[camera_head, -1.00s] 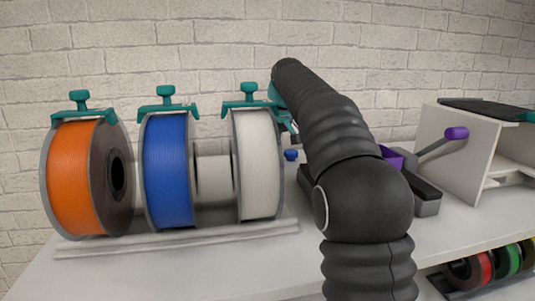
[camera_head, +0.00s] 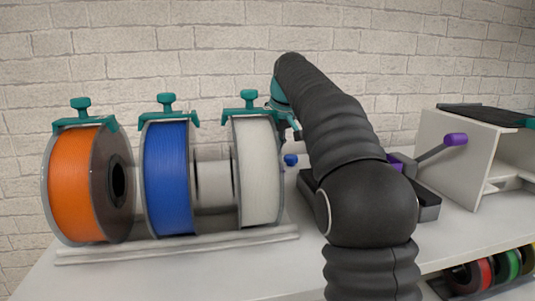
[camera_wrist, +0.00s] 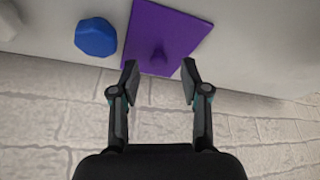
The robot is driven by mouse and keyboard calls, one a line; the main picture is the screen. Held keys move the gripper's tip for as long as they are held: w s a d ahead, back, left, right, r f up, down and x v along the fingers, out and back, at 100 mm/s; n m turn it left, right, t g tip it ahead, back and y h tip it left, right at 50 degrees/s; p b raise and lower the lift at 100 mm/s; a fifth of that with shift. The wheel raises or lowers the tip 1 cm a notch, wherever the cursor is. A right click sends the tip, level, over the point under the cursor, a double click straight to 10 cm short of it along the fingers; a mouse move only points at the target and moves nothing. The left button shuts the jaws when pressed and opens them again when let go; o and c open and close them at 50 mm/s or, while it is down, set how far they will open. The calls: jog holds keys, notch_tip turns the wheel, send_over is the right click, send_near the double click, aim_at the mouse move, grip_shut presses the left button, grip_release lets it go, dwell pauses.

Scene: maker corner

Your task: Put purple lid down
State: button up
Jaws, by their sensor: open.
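The purple lid (camera_wrist: 170,28) shows in the wrist view as a flat purple plate with a small raised knob near its middle. My gripper (camera_wrist: 160,78) is open, its two fingertips apart near the lid's lower edge. The knob lies beyond the fingertips, in line with the gap between them, and nothing is held. In the head view my arm covers much of this area. A purple patch (camera_head: 400,165) shows behind the arm by a dark tray; I cannot tell whether it is the lid.
Orange (camera_head: 78,190), blue (camera_head: 168,180) and white (camera_head: 258,172) spools stand on the left. A blue knob (camera_wrist: 96,37) is left of the lid. The dark tray (camera_head: 428,208) and a white box (camera_head: 455,165) with a purple-tipped lever are on the right. A brick wall stands behind.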

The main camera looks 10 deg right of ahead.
jog(key=p+v, duration=0.2)
jog(key=v, duration=0.7)
jog(key=shift+r, duration=0.25)
jog(key=shift+s, duration=0.1)
